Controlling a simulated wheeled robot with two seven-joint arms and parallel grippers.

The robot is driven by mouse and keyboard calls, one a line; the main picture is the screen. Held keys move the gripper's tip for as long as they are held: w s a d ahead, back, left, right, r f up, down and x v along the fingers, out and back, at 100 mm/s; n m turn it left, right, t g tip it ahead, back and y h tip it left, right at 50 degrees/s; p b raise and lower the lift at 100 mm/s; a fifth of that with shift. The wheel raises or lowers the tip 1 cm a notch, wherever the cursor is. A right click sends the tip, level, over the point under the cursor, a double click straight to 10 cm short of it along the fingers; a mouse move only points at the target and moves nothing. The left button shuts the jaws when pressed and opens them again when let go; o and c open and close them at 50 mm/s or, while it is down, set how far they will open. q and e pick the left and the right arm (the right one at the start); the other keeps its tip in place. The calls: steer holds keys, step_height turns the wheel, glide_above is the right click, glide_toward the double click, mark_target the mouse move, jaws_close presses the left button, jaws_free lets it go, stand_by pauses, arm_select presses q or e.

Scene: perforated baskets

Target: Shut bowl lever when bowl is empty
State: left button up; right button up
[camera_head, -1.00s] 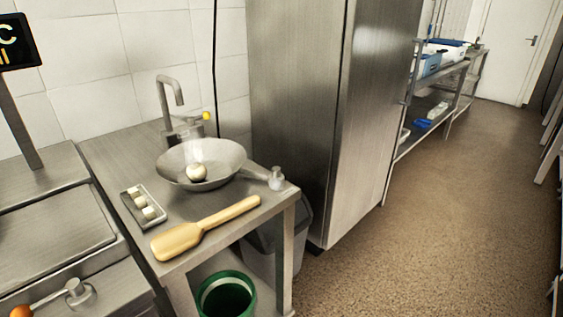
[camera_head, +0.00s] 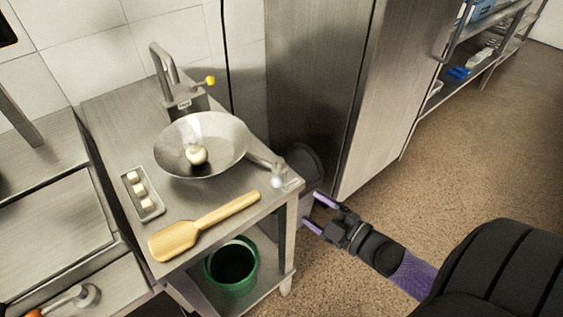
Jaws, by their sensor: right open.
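A metal bowl (camera_head: 228,150) stands on the steel table, tilted a little toward me. A pale round item (camera_head: 196,154) lies in it, so the bowl is not empty. A lever (camera_head: 278,174) with a knob is at the bowl's right, near the table's right edge. My right gripper (camera_head: 314,212) is open and empty, with two purple fingers, just right of the table and below the lever, apart from both. My left gripper is not in view.
A faucet (camera_head: 172,88) with a yellow knob stands behind the bowl. A small tray (camera_head: 151,207) with pale cubes and a wooden paddle (camera_head: 190,233) lie on the table. A green bucket (camera_head: 252,276) is on the shelf below. A tall steel cabinet (camera_head: 315,80) stands behind; floor is clear at right.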

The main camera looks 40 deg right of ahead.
mark_target(278, 179)
steer(key=shift+n+t+y, duration=0.3)
steer(key=shift+n+y, duration=0.1)
steer(key=x, duration=0.3)
steer(key=r+b+x, duration=0.1)
steer(key=x, duration=0.2)
steer(key=b+x, duration=0.1)
steer(key=x, duration=0.2)
steer(key=shift+a+r, duration=0.1)
steer(key=shift+r, duration=0.3)
steer(key=shift+w+a, duration=0.2)
steer(key=shift+w, duration=0.45)
